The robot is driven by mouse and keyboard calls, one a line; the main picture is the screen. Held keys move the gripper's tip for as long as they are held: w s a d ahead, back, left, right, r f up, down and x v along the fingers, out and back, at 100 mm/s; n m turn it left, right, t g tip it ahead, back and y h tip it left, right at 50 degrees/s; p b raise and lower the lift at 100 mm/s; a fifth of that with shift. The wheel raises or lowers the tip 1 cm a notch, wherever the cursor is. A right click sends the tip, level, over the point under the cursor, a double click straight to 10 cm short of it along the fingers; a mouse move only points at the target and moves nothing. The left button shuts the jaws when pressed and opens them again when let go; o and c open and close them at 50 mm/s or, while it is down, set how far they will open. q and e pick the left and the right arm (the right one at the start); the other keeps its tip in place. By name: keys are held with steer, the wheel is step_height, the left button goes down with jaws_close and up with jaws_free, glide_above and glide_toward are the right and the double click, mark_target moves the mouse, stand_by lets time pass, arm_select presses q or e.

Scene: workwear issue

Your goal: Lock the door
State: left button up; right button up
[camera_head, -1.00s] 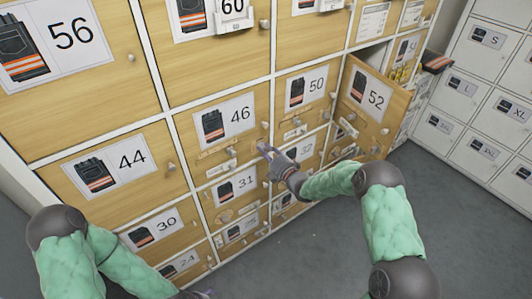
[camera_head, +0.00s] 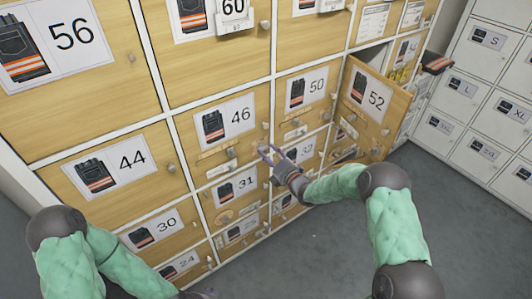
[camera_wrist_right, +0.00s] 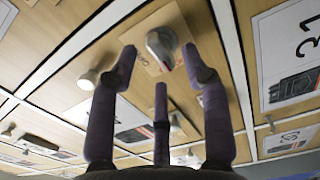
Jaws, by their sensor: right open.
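The wooden locker door 46 (camera_head: 192,128) looks closed in the middle of the head view. My right gripper (camera_head: 267,153) is at its lower right, fingers spread and open, pointing at the cabinet front. In the right wrist view, a rounded metal knob (camera_wrist_right: 163,46) on a small wooden plate lies just beyond the spread fingers of the right gripper (camera_wrist_right: 161,72). I see no finger closed on it, and whether any touches is unclear. Door 52 (camera_head: 391,126) stands ajar to the right. Of my left gripper, only a small tip (camera_head: 207,293) shows at the bottom edge.
Closed doors 44 (camera_head: 148,183), 50 (camera_head: 320,107) and 31 (camera_head: 214,196) surround door 46, with protruding knobs. White lockers (camera_head: 480,100) stand at the right. The grey floor (camera_head: 330,250) is clear in front.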

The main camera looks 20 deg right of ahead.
steer(key=v, duration=1)
steer(key=shift+s, duration=0.25)
steer(key=s+a+f+m+g+h+p, duration=0.1)
steer(key=s+a+f+m+g+p, duration=0.2)
steer(key=f+m, duration=0.4)
steer(key=s+a+f+m+g+h+p, duration=0.1)
steer(key=s+a+f+m+g, duration=0.35)
steer(key=f+m, duration=0.2)
steer(key=s+a+f+m+g+p, duration=0.1)
steer(key=s+a+f+m+g, duration=0.1)
steer(key=s, duration=0.5)
steer(key=s+a+f+m+g+p, duration=0.1)
steer(key=s+m+g, duration=0.3)
steer(key=s, duration=0.4)
steer(key=s+a+f+m+g+p, duration=0.1)
steer(key=s+a+f+m+g, duration=0.2)
steer(key=s+m, duration=0.2)
steer(key=s, duration=0.3)
steer(key=shift+a+f, duration=0.15)
steer(key=shift+a, duration=0.25)
